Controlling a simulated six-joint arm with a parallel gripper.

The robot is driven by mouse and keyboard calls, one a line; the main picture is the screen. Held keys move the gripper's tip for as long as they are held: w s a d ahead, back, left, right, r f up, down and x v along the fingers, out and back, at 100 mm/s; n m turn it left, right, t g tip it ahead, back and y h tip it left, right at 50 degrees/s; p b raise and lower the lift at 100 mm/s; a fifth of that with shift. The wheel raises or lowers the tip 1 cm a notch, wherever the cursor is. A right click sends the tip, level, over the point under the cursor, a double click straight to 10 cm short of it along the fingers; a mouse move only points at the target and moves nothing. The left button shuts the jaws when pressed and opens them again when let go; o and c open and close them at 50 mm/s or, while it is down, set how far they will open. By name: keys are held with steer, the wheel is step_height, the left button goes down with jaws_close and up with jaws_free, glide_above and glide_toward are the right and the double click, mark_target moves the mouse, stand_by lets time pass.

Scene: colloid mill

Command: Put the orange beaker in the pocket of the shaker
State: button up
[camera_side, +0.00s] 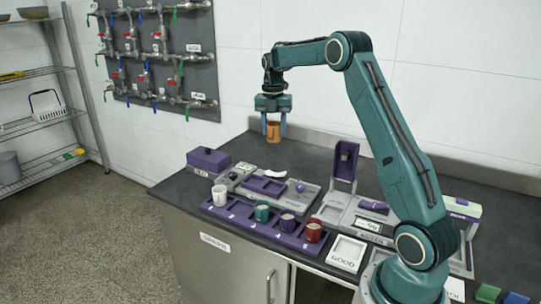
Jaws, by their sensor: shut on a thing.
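The orange beaker (274,129) hangs upright between the fingers of my gripper (272,135), which is shut on it. Gripper and beaker are in the air above the back left part of the bench, apart from everything below. Under them stands a grey device with a purple framed recess (264,187) and a purple knob. This may be the shaker, but its label is too small to read. The recess looks empty.
A device with a raised purple lid (345,160) stands right of the grey one. A purple box (208,160) stands left. A white GOOD tray (346,254) lies at front right.

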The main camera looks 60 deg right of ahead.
step_height(320, 180, down, 15)
steer(key=shift+r, duration=0.1)
stand_by(0.3)
steer(key=shift+f, duration=2.1)
steer(key=shift+f, duration=0.1)
steer(key=o, duration=1)
steer(key=shift+c, duration=0.2)
step_height(320, 180, up, 12)
steer(key=shift+w, duration=0.1)
